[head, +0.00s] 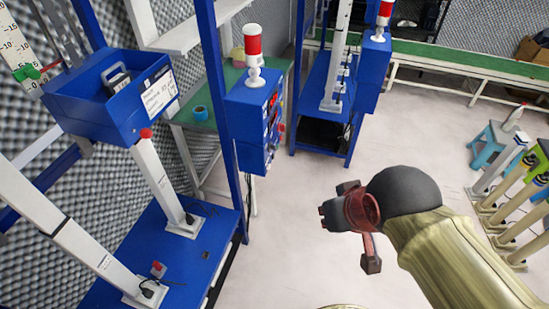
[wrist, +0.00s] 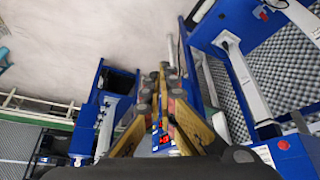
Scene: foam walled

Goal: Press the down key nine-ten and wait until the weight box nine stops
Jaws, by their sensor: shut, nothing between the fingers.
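A blue weight box (head: 112,100) with a white label hangs at the left in the head view, beside a scale with a green pointer; its label is too small to read. A blue control box (head: 255,120) with a red-and-white beacon on top stands to its right. Its keys and red display face right and show nearly edge-on, so I cannot tell which is the down key nine-ten. My gripper (head: 345,222) is shut and empty, in the air to the right of the control box, apart from it. In the wrist view my gripper (wrist: 163,85) partly hides a red display (wrist: 166,142).
A second blue control box (head: 373,70) with a beacon stands farther back. A blue base platform (head: 165,255) with posts lies at the lower left. A green-topped bench (head: 440,57) runs along the back. The pale floor between is clear.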

